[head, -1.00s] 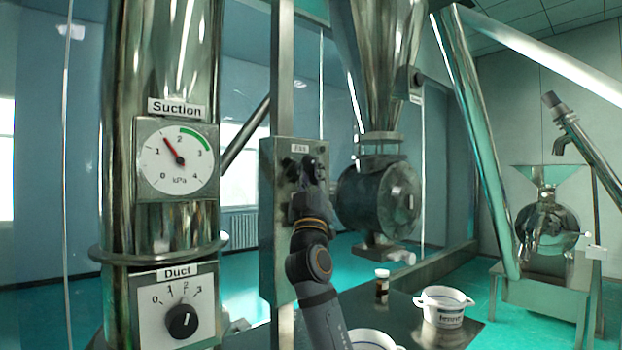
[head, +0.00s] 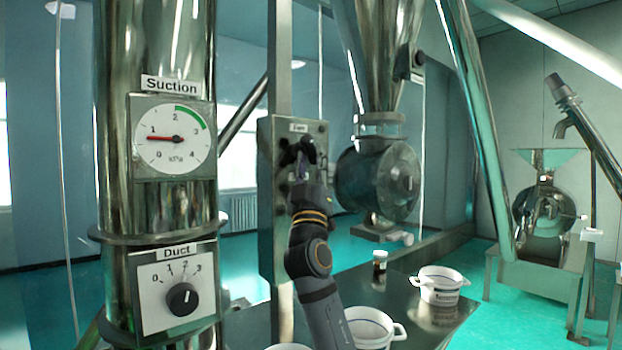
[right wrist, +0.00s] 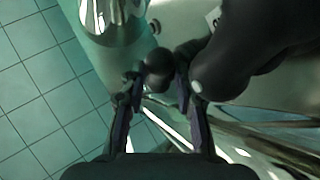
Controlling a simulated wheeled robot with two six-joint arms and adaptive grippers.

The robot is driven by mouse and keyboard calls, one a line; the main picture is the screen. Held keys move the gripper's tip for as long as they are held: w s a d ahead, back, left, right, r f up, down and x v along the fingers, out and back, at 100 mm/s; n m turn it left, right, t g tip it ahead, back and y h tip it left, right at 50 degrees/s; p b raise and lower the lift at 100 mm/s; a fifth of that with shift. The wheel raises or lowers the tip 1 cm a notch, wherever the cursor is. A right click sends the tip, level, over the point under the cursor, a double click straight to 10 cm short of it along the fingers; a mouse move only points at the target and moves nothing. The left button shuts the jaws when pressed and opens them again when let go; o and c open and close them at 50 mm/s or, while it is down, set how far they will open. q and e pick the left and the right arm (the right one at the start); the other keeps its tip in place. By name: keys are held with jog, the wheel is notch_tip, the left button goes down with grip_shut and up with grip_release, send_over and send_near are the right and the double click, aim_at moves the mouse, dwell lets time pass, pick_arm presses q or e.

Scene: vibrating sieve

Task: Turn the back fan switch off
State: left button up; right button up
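The grey fan panel (head: 270,225) stands at centre in the head view, with a small label (head: 299,127) at its top. Dark switches on its face are mostly hidden by my right gripper (head: 303,150), which is up against the panel. In the right wrist view, the fingers of my right gripper (right wrist: 159,82) stand apart on either side of a dark rounded switch knob (right wrist: 156,70). Firm contact does not show. A larger dark switch shape (right wrist: 235,50) lies right of the fingers. Which one is the back switch cannot be told. My left gripper is out of view.
The suction gauge (head: 173,138) reads about 1 kPa. The duct knob (head: 182,299) sits below it on the steel pipe. A blower housing (head: 378,182) is right of the panel.

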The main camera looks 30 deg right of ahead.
jog(key=v, duration=0.9)
jog(key=shift+f, duration=0.2)
